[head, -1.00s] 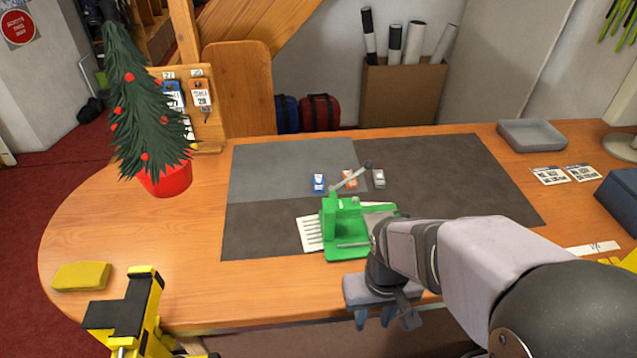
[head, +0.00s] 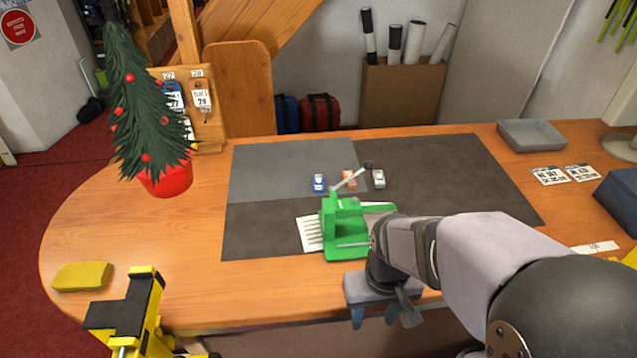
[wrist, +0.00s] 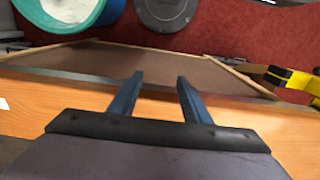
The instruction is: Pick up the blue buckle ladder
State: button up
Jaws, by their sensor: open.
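A small blue buckle ladder (head: 318,182) with a white part lies on the grey mat (head: 290,165), left of an orange one (head: 349,179) and a grey one (head: 379,179). The orange one is partly hidden by the lever of the green jig. My gripper (head: 372,317) is at the front edge of the table, well nearer than the blue buckle ladder and to its right. In the wrist view its two blue fingers (wrist: 158,90) stand apart with nothing between them. The buckle ladders are not in the wrist view.
A green lever tool (head: 345,230) stands on the mat between my gripper and the small parts. A potted tree (head: 165,180) is at the left, a yellow block (head: 82,276) at the front left, and a grey tray (head: 531,134) at the back right. The mat's left part is clear.

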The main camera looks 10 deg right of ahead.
jog(key=w+d+r+n+g+p, duration=0.1)
jog(key=w+d+r+g+p, duration=0.2)
jog(key=r+p, duration=0.65)
jog(key=w+a+r+t, duration=0.2)
jog(key=w, duration=0.5)
jog(key=w+a+r+t, duration=0.2)
jog(key=w+r, duration=0.1)
jog(key=w, duration=0.4)
jog(key=w+a+r+t+y, duration=0.1)
jog(key=w+a+r, duration=0.1)
jog(key=w, duration=0.5)
jog(key=shift+w+a+r+m+t+p, duration=0.15)
jog(key=shift+a+r+m+t+p, duration=0.2)
jog(key=shift+a, duration=0.2)
jog(key=w+a+b, duration=0.1)
jog(key=w+a, duration=0.1)
jog(key=w, duration=0.2)
jog(key=m+t+h+b, duration=0.1)
jog(key=t+b, duration=0.1)
jog(key=b, duration=0.2)
send_near(319, 182)
jog(key=shift+w+a+f+p, duration=0.3)
jog(key=shift+w+a+f, duration=0.05)
jog(key=shift+a, duration=0.15)
